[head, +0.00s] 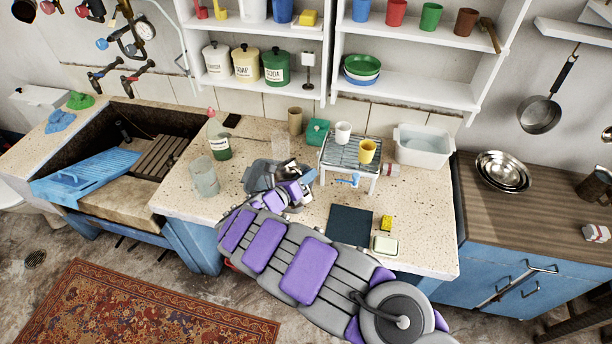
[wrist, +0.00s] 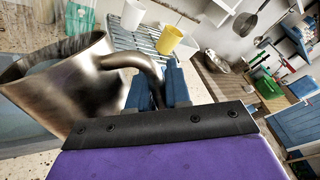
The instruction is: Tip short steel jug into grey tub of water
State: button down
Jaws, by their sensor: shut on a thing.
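The short steel jug (wrist: 75,85) fills the left of the wrist view, with its curved handle between my blue fingers. My gripper (wrist: 160,85) is shut on that handle.
The wire rack (head: 350,155) holds a white cup (head: 343,132) and a yellow cup (head: 368,150), between jug and tub. A dark mat (head: 350,226) lies in front.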

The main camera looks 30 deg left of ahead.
aim_at(289, 169)
jog(key=shift+w+a+r+n+h+p, duration=0.3)
jog(key=shift+a+n+p, duration=0.4)
jog(key=shift+p, duration=0.15)
jog(key=shift+a, duration=0.1)
dwell(0.8)
jog(key=shift+w+a+n+g+p, duration=0.3)
jog(key=shift+a+n+p, duration=0.4)
jog(key=shift+n, duration=0.2)
jog(key=shift+a+f, duration=0.1)
jog(key=shift+a, duration=0.05)
dwell(0.7)
jog(key=shift+a, duration=0.2)
jog(key=shift+w+a+f+n+h, duration=0.15)
jog(key=shift+w+a+n+h, duration=0.35)
jog(key=shift+n, duration=0.4)
jog(key=shift+s, duration=0.1)
